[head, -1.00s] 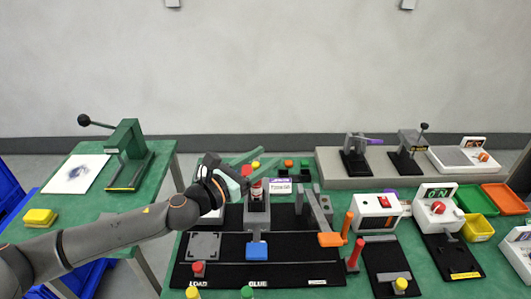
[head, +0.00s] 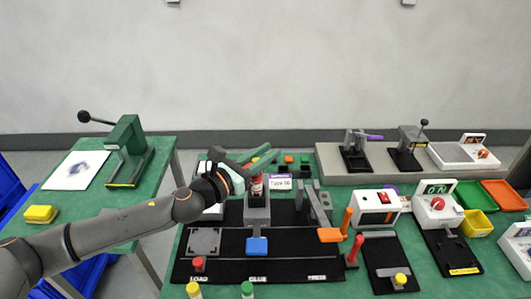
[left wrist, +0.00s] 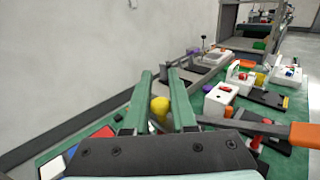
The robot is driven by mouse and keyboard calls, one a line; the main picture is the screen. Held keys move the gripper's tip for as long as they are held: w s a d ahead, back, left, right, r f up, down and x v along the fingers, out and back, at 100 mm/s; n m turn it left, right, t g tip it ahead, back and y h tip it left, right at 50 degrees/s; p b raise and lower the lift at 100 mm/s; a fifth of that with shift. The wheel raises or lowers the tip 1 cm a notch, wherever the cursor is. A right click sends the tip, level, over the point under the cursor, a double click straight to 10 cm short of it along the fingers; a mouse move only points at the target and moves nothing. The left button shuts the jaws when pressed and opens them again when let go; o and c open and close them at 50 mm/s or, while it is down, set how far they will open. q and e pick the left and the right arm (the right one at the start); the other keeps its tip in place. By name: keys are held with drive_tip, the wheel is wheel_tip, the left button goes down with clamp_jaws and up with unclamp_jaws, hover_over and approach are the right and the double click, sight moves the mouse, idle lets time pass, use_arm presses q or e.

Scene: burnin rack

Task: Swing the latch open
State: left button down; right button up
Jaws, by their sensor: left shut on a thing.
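My left gripper (head: 273,155) has long green fingers and reaches over the back left of the black fixture board (head: 290,272). In the left wrist view its fingers (left wrist: 160,74) stand either side of a yellow knob-like piece (left wrist: 160,108), and it is shut on this piece. In the head view the yellow piece (head: 255,160) shows only as a small spot by the fingers, above a grey holder (head: 257,212) with a red part. I cannot tell which part is the latch; the fingers hide much there. My right gripper is out of view.
An orange-handled lever (head: 331,235) stands right of the holder; its handle (left wrist: 304,134) looms in the left wrist view. A white box with a red switch (head: 378,205) is farther right. A green table with a press (head: 126,150) is at the left. The air above is clear.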

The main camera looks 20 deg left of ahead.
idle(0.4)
use_arm(q)
drive_tip(key=shift+w+a+n+g+y+b, duration=0.25)
drive_tip(key=shift+w+n+g+y, duration=0.65)
drive_tip(key=shift+n+y, duration=2.6)
drive_tip(key=shift+w+a+n+g+y+b, duration=0.35)
drive_tip(key=shift+n+g+y, duration=1.55)
drive_tip(key=shift+y, duration=2.75)
drive_tip(key=shift+w+n+g+y+b, duration=0.15)
drive_tip(key=shift+w+n+g+y, duration=0.55)
drive_tip(key=shift+n+y, duration=3.1)
drive_tip(key=shift+a+y, duration=0.1)
drive_tip(key=shift+y, duration=0.25)
drive_tip(key=shift+r, duration=0.1)
drive_tip(key=c, duration=0.7)
unclamp_jaws()
drive_tip(key=shift+c, duration=0.2)
